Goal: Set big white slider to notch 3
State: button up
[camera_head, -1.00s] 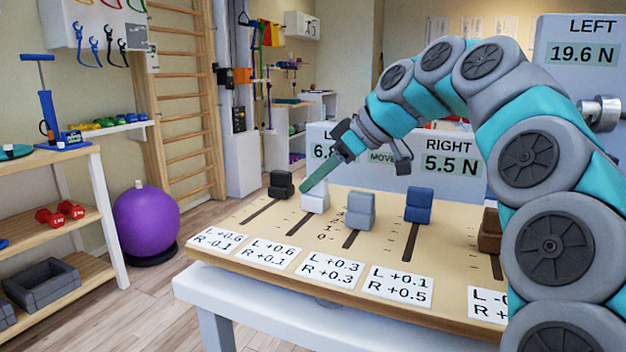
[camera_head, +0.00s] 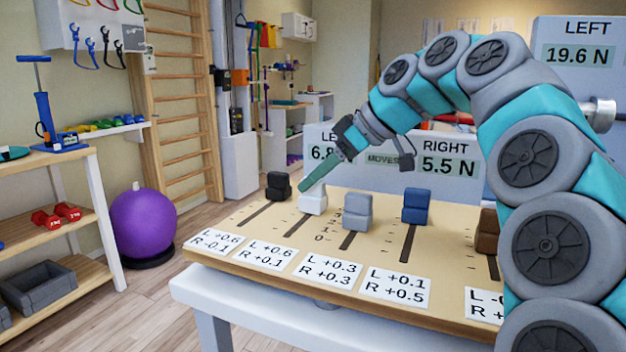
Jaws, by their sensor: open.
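The white slider (camera_head: 313,204) is a block near the far end of its slot in the tan board (camera_head: 385,285), second from the left. The card in front of it (camera_head: 264,255) reads L +0.6, R +0.1. My gripper (camera_head: 304,189) comes down from the upper right, its green fingers at the top left of the white slider. The jaws are open; I cannot tell whether they straddle or touch the block. Small marks and digits lie beside the slots, with 1 and 0 legible right of the white slider's slot; its exact notch is unclear.
A black slider (camera_head: 278,186) stands left of the white one. Grey (camera_head: 357,212), blue (camera_head: 416,206) and brown (camera_head: 488,230) sliders stand to the right. A display (camera_head: 450,168) behind the board reads RIGHT 5.5 N; another (camera_head: 580,58) reads LEFT 19.6 N.

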jog(key=v, duration=0.6)
jog(key=shift+d, duration=0.15)
jog(key=shift+s+r, duration=0.1)
jog(key=shift+s, duration=0.05)
